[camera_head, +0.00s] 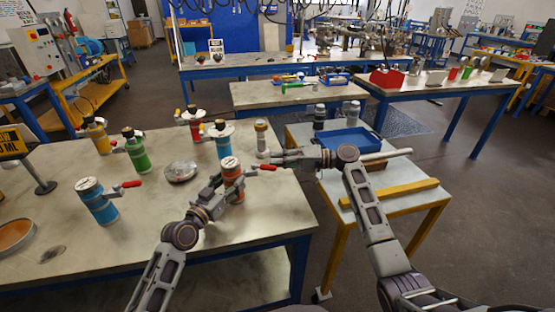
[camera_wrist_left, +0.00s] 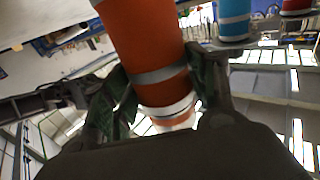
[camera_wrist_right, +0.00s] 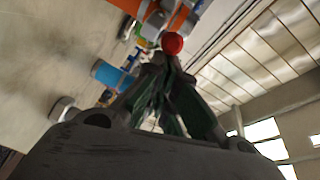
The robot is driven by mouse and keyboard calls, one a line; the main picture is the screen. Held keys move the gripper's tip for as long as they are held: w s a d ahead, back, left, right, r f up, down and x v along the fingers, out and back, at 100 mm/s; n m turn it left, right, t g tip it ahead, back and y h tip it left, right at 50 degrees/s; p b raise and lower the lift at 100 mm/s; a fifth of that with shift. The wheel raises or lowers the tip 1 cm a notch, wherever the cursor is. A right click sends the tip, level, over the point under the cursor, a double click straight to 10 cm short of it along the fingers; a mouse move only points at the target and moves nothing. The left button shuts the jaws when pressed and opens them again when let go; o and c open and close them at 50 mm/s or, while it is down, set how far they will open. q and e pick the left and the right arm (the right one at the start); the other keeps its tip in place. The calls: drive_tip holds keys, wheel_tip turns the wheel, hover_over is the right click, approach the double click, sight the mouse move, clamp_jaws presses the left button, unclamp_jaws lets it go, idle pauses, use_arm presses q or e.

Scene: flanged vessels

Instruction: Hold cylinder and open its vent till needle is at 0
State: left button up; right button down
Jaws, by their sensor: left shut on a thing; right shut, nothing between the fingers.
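The orange cylinder (camera_head: 232,185) stands on the near table, with a round pale gauge (camera_head: 230,162) on top. The needle is too small to read. Its red-tipped vent lever (camera_head: 265,167) points to the right. My left gripper (camera_head: 222,193) is shut around the cylinder's body; in the left wrist view the fingers flank the orange body (camera_wrist_left: 150,45). My right gripper (camera_head: 278,161) is shut and empty beside the lever's tip. In the right wrist view the round red tip (camera_wrist_right: 172,43) sits just beyond the closed fingers (camera_wrist_right: 163,65); I cannot tell whether they touch.
Blue (camera_head: 97,201), green (camera_head: 135,153), yellow (camera_head: 97,135) and other cylinders stand on the table (camera_head: 170,240). A metal dish (camera_head: 181,171) lies left of the orange cylinder. A side table holds a blue tray (camera_head: 350,138).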

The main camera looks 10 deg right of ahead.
sight(275, 168)
drive_tip(key=shift+s, duration=0.15)
use_arm(q)
drive_tip(key=shift+r, duration=0.1)
use_arm(e)
drive_tip(key=shift+s+a+m+t+h, duration=0.25)
drive_tip(key=shift+s+m+t+h, duration=0.45)
drive_tip(key=shift+m+t+h, duration=0.5)
drive_tip(key=shift+s+a+m+t+h, duration=0.2)
drive_tip(key=shift+s+m+t+h, duration=0.65)
drive_tip(key=shift+t, duration=0.6)
drive_tip(key=shift+s+a+m+t+h, duration=0.25)
drive_tip(key=shift+s+m+t+h, duration=0.45)
drive_tip(key=shift+m+t, duration=0.6)
drive_tip(key=shift+s+a+m+t+h, duration=0.3)
drive_tip(key=shift+m+t+h, duration=0.25)
drive_tip(key=shift+h, duration=0.2)
drive_tip(key=shift+s+a+m+t+h, duration=0.25)
drive_tip(key=shift+m+t+h, duration=0.2)
drive_tip(key=shift+h, duration=0.25)
drive_tip(key=shift+s+a, duration=0.4)
drive_tip(key=shift+s, duration=0.05)
drive_tip(key=shift+s+a, duration=0.15)
drive_tip(key=shift+a, duration=0.1)
drive_tip(key=shift+d, duration=0.1)
